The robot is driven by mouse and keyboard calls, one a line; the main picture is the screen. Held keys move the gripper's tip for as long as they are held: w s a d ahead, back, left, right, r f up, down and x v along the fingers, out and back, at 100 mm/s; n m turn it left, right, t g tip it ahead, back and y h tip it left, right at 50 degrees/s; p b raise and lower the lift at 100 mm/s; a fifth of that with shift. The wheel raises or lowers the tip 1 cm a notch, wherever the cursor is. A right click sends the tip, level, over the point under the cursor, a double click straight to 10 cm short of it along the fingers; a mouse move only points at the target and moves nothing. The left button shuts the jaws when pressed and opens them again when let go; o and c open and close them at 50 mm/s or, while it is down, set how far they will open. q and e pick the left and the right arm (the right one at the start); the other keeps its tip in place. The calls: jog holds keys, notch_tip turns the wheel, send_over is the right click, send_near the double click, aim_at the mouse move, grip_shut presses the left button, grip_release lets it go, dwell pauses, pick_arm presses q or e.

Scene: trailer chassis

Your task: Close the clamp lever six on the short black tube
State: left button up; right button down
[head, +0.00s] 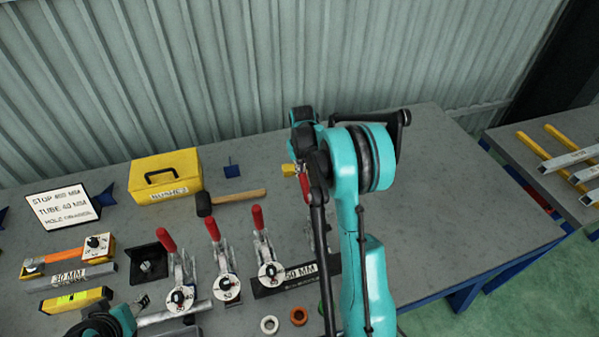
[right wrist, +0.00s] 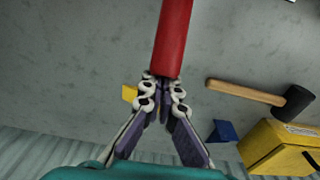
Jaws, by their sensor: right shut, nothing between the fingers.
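Three toggle clamps with upright red levers (head: 165,240), (head: 212,229), (head: 258,217) stand in a row on the bench in the head view. Another red lever (head: 303,184) shows just left of my right arm; its clamp is mostly hidden by the arm. In the right wrist view a red lever (right wrist: 173,38) runs from the top edge to the fingertips. My right gripper (right wrist: 160,92) is shut and empty, its tips at the lever's end; contact is unclear. A dark bar (head: 268,291) lies by the third clamp. I cannot tell which lever is six.
A yellow box (head: 166,178), a mallet (head: 236,197) and a white sign (head: 62,206) stand toward the back. Orange and white rings (head: 299,316), (head: 269,325) lie at the front. The bench right of my arm is clear. Another table with bars (head: 570,157) is at far right.

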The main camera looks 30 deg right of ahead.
aim_at(306, 185)
jog(key=shift+s+a+f+g, duration=0.15)
jog(key=shift+s+a+g, duration=0.1)
jog(key=shift+s, duration=0.5)
jog(key=shift+s+a+f+g, duration=0.15)
jog(key=shift+s+g, duration=0.1)
jog(key=shift+s, duration=0.45)
jog(key=shift+s+a+r+p, duration=0.15)
jog(key=shift+s+r+p, duration=0.2)
jog(key=shift+s+r, duration=0.3)
jog(key=shift+s+a+r+p, duration=0.1)
jog(key=shift+s+r+p, duration=0.35)
jog(key=shift+r, duration=0.3)
jog(key=shift+s+a+r, duration=0.1)
jog(key=shift+s, duration=0.1)
jog(key=shift+s+a+r, duration=0.25)
jog(key=shift+s+r, duration=0.55)
jog(key=shift+s, duration=0.25)
jog(key=shift+s+a+r+p, duration=0.25)
jog(key=shift+s+r+p, duration=0.15)
jog(key=shift+s, duration=0.2)
notch_tip(306, 185, up, 9)
jog(key=s+p, duration=0.1)
jog(key=p, duration=0.5)
jog(key=shift+s, duration=0.4)
